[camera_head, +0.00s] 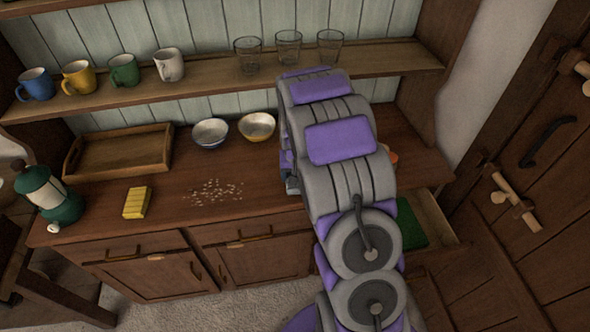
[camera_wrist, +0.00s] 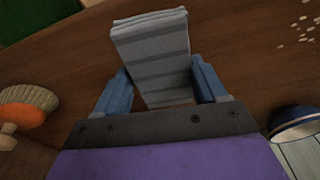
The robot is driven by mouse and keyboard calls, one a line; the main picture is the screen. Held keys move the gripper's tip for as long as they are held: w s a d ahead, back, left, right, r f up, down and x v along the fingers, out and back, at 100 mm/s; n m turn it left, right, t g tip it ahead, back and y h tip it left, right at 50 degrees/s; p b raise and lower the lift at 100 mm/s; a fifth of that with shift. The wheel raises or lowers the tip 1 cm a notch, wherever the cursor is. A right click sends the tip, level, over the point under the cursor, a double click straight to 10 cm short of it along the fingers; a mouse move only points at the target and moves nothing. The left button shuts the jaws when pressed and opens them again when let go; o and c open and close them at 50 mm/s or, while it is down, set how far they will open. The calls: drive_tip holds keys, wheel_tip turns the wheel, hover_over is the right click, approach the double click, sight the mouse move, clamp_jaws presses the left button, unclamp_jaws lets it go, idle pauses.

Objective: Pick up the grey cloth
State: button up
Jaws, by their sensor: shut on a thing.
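The grey cloth (camera_wrist: 150,45) is striped and folded, and it shows in the wrist view between my two fingers. My gripper (camera_wrist: 160,90) has one blue finger on each side of the cloth and is shut on it. The cloth's far end extends past the fingertips, over the brown wooden counter (camera_wrist: 235,40). I cannot tell whether the cloth still touches the counter. In the head view my arm hides the cloth and most of the gripper.
An orange brush (camera_wrist: 25,107) is beside the gripper. An open drawer (camera_head: 436,221) holds something green. Mugs and glasses line the shelf (camera_head: 210,80).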

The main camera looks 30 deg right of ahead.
drive_tip(key=s+a+p, duration=0.1)
drive_tip(key=s+a, duration=0.1)
drive_tip(key=s, duration=0.4)
drive_tip(key=s+a+r+p, duration=0.1)
drive_tip(key=s+a, duration=0.2)
drive_tip(key=s, duration=0.3)
drive_tip(key=shift+s+a+r, duration=0.15)
drive_tip(key=shift+a, duration=0.15)
